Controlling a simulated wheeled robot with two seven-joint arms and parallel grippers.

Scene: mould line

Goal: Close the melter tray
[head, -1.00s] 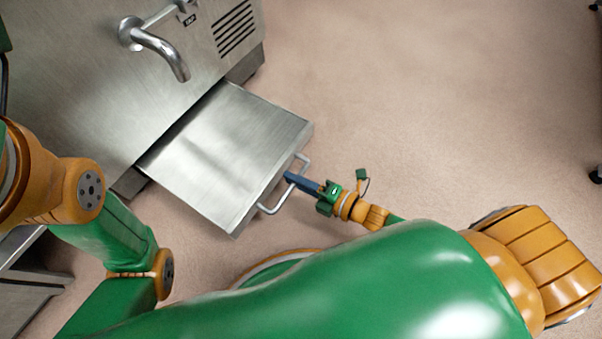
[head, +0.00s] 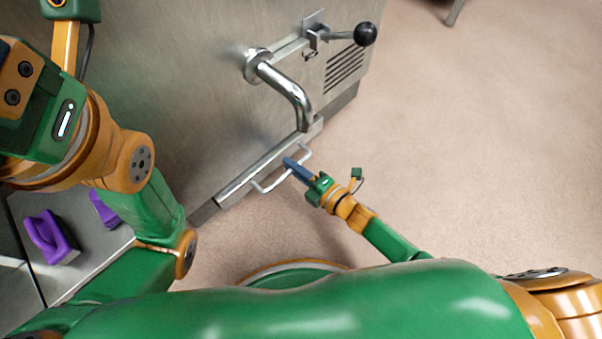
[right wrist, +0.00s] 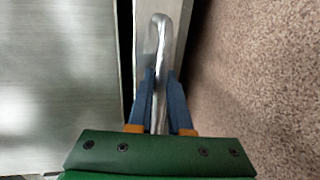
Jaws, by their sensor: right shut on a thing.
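The melter tray (head: 240,187) is a steel drawer low on the front of the melter (head: 185,80). Only its narrow front edge shows, close against the melter. In the right wrist view a thin dark gap runs beside the tray front (right wrist: 143,15). My right gripper (head: 290,164) is shut on the tray's bar handle (head: 268,188). The right wrist view shows both blue fingers of the gripper (right wrist: 160,88) on either side of the handle (right wrist: 160,35). My left arm is at the left of the head view, its fingers outside the picture.
A bent spout (head: 285,85) juts from the melter above the tray. A lever with a black knob (head: 365,34) is at its upper right. Purple things (head: 50,238) lie on a steel surface (head: 85,265) at lower left. The floor (head: 480,140) to the right is clear.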

